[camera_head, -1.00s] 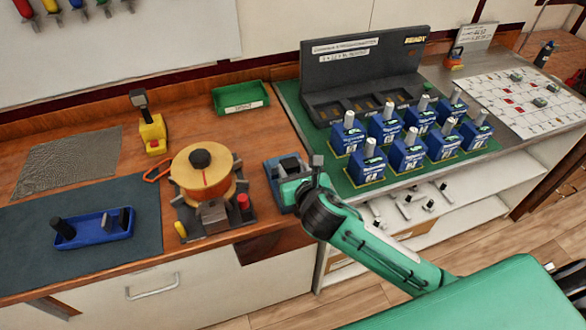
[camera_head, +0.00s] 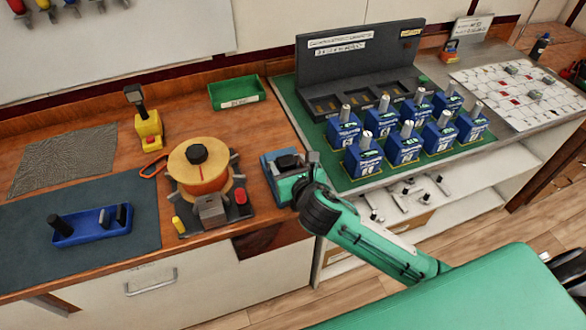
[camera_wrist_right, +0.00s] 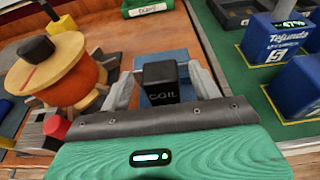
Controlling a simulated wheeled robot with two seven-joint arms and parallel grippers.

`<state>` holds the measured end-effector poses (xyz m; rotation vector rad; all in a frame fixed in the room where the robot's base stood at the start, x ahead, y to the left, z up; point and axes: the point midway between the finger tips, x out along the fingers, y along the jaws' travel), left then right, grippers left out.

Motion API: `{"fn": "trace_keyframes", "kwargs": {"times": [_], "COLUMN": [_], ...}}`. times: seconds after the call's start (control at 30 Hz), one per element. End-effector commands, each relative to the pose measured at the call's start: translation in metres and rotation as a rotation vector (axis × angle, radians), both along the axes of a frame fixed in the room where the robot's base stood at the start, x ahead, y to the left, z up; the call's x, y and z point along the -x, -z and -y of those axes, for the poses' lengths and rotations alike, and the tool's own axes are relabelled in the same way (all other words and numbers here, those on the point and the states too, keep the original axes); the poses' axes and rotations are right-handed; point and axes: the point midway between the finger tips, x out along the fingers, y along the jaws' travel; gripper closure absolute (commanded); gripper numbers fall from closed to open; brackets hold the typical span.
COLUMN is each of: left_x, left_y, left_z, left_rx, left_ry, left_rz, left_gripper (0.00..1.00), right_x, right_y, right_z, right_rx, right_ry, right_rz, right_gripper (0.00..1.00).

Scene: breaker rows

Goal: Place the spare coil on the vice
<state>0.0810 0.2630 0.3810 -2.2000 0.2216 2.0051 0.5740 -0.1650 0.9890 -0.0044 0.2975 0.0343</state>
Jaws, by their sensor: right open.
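The spare coil is a black block marked COIL (camera_wrist_right: 161,82); in the head view it is the small dark block (camera_head: 287,161). It sits at the blue body that I take for the vice (camera_head: 269,168), near the front edge of the wooden bench. The blue also shows behind the coil in the wrist view (camera_wrist_right: 152,56). My right gripper (camera_head: 296,171) is low at the vice, with its grey fingers open on either side of the coil (camera_wrist_right: 163,88). Whether a finger touches the coil cannot be told. My left gripper is not in view.
An orange winder (camera_head: 201,170) stands close left of the vice. A green tray (camera_head: 237,94) lies behind it, and a yellow tool (camera_head: 148,130) further left. A blue tray (camera_head: 92,229) rests on a dark mat. Several blue breakers (camera_head: 363,157) stand on the right.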

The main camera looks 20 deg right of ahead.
Motion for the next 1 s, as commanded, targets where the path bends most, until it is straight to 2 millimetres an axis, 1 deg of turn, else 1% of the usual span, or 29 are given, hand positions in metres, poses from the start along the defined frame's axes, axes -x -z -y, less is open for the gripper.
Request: {"fn": "trace_keyframes", "kwargs": {"times": [0.03,0.1,0.17,0.27,0.5,0.7,0.83,1.0], "left_x": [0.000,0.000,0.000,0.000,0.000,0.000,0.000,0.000], "left_y": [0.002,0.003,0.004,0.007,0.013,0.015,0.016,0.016], "left_z": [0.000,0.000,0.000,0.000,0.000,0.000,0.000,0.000], "left_rx": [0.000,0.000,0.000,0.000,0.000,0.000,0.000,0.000], "left_ry": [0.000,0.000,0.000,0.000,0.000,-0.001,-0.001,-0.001], "left_rz": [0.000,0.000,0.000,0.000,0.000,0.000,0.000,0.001], "left_gripper": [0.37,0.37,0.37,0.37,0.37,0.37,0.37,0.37], "right_x": [0.003,0.003,0.011,0.029,0.077,0.106,0.114,0.116], "right_y": [0.006,-0.002,-0.005,-0.012,-0.029,-0.039,-0.043,-0.044], "right_z": [-0.001,-0.002,-0.001,0.000,0.002,0.003,0.003,0.004], "right_rx": [0.000,-0.002,0.002,0.000,0.000,0.001,0.000,0.000], "right_ry": [-0.001,-0.001,-0.003,-0.003,-0.004,-0.002,-0.001,0.000], "right_rz": [-0.016,-0.013,-0.014,-0.010,-0.007,-0.006,-0.005,-0.004], "right_gripper": [0.37,0.37,0.37,0.37,0.37,0.37,0.37,0.37]}}
